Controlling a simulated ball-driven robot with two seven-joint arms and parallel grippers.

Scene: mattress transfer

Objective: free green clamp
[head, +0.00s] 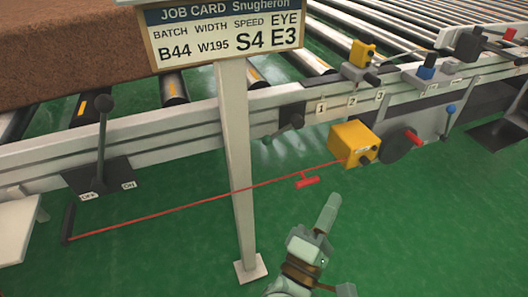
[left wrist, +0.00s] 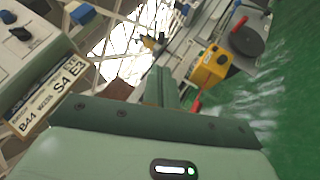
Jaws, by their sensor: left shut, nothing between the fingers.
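A small dark clamp with a greenish lever (head: 290,127) sits on the side of the conveyor rail, just right of the job card's post. Whether it is tight or loose, I cannot tell. My left gripper (head: 328,212) is below and right of it in the head view, over the green floor and apart from it. Its fingers are shut together and empty. In the left wrist view the shut fingers (left wrist: 161,87) point towards the rail, and I cannot make out the clamp there. My right gripper is not in view.
A red cord (head: 190,208) with a red handle (head: 308,181) runs from the yellow box (head: 354,143) to a low dark post at left. The job card (head: 225,40) stands on a white post (head: 235,160). A black lever (head: 103,140) is at left.

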